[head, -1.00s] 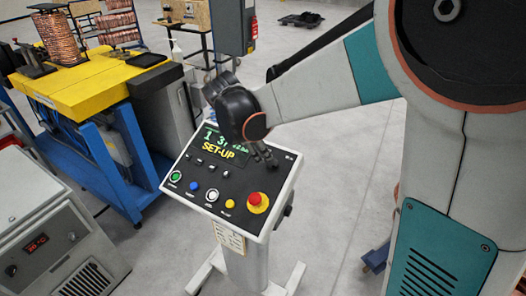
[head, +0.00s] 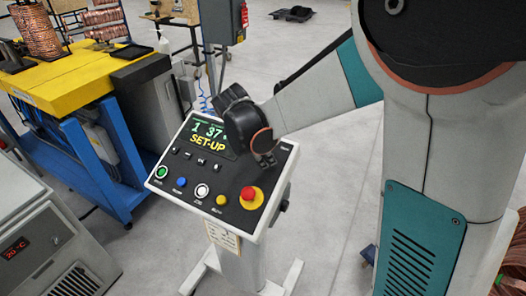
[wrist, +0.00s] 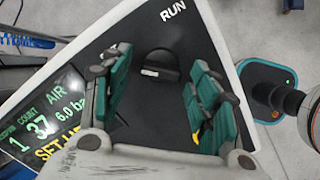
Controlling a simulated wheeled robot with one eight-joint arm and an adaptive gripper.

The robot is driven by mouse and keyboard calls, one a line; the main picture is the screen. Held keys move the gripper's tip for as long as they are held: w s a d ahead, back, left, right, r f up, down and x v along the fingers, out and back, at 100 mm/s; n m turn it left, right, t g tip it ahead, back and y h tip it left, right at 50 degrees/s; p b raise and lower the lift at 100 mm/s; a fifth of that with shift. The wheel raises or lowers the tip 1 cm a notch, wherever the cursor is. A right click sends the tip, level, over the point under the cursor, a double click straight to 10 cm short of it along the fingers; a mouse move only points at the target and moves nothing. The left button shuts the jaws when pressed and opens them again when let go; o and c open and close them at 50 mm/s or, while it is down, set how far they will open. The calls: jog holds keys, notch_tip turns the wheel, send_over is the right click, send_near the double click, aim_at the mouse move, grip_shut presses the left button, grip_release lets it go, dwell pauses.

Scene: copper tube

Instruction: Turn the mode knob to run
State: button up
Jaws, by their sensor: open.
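The mode knob (wrist: 158,65) is a black knob on the dark sloped console face, with a small pale mark on its side. The word RUN (wrist: 172,11) is printed beyond it near the panel's edge. My gripper (wrist: 157,60) is open, one teal-padded finger on each side of the knob, with gaps showing. I cannot tell how deep the fingers reach. In the head view my gripper (head: 264,161) is over the upper right of the console and hides the knob. The console screen (head: 209,137) reads SET-UP; it also shows in the wrist view (wrist: 42,125).
Several coloured buttons (head: 201,190) line the console's lower edge. A yellow-topped bench (head: 75,75) stands at left. A grey cabinet (head: 40,240) is at lower left.

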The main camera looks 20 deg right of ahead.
jog(key=c, duration=1.1)
jog(key=shift+o, duration=0.2)
jog(key=shift+m, duration=0.4)
jog(key=m+b, duration=0.1)
jog(key=m, duration=0.3)
jog(key=shift+w, duration=0.1)
jog(key=m+b, duration=0.1)
jog(key=m, duration=0.3)
jog(key=shift+w+d+m+g, duration=0.1)
jog(key=shift+m+g, duration=0.2)
jog(key=shift+g, duration=0.1)
jog(key=m, duration=0.4)
jog(key=shift+d+r+y+b, duration=0.1)
jog(key=shift+y+b, duration=0.3)
jog(key=shift+m, duration=2.2)
jog(key=shift+d, duration=0.1)
